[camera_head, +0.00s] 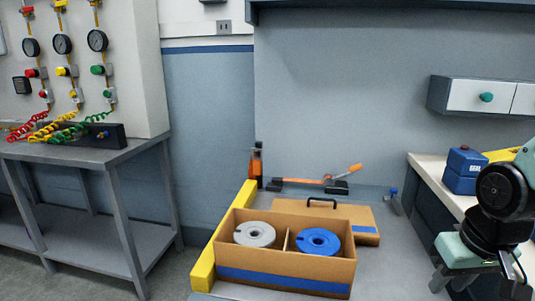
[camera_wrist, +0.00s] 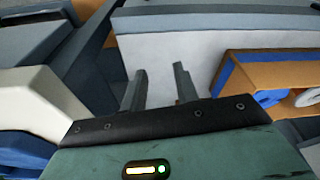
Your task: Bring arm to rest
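My arm (camera_head: 500,190) is folded at the right edge of the head view, beside the right-hand counter. In the wrist view my gripper (camera_wrist: 159,86) shows two grey fingers standing apart with nothing between them. It is open and empty. The fingertips are not clearly seen in the head view. A cardboard box (camera_head: 285,263) with a blue stripe stands on the bench left of my arm. A grey pulley (camera_head: 255,234) lies in its left compartment and a blue pulley (camera_head: 318,241) in its right one. The box (camera_wrist: 240,75) also shows at the right of the wrist view, apart from my fingers.
A cardboard lid (camera_head: 345,216) lies behind the box. A yellow rail (camera_head: 203,270) edges the bench's left side. A blue case (camera_head: 463,171) sits on the right counter, close to my arm.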

